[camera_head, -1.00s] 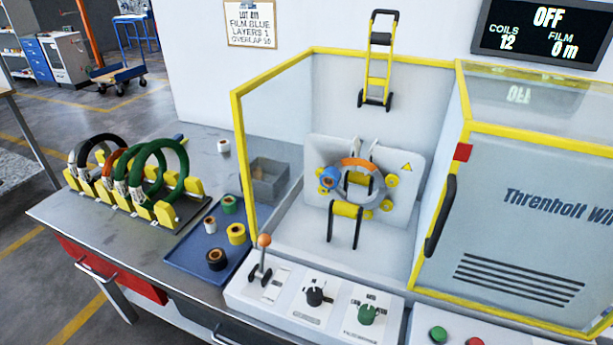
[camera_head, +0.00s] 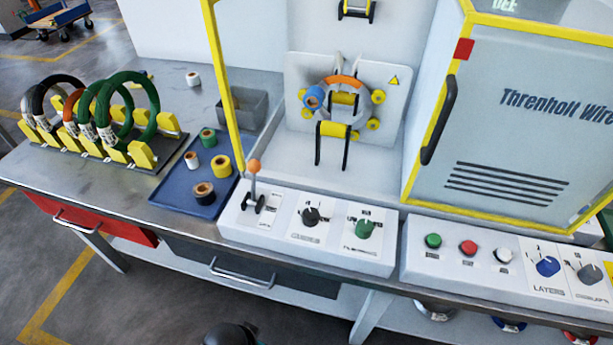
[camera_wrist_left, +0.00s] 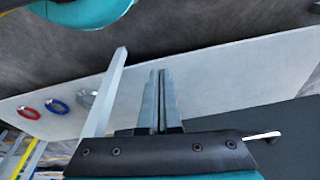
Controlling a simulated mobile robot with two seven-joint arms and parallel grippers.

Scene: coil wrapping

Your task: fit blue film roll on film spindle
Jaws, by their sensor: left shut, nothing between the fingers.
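The blue film roll (camera_head: 314,98) sits on the left side of the grey and orange ring (camera_head: 343,80) inside the wrapping machine, its end facing me. It covers whatever holds it there, so the film spindle itself is hidden. My left gripper (camera_wrist_left: 158,78) shows in the left wrist view with its two fingers together and nothing between them. It is low, near the underside and lower shelf of the bench, far from the roll. No gripper shows in the head view, and my right gripper is not in view.
A blue tray (camera_head: 172,190) holds several other rolls. A rack of coils (camera_head: 95,150) stands at the left. A control panel with a lever (camera_head: 253,185) lines the front edge. The machine door (camera_head: 520,130) is at the right. A yellow frame post (camera_head: 220,85) borders the opening.

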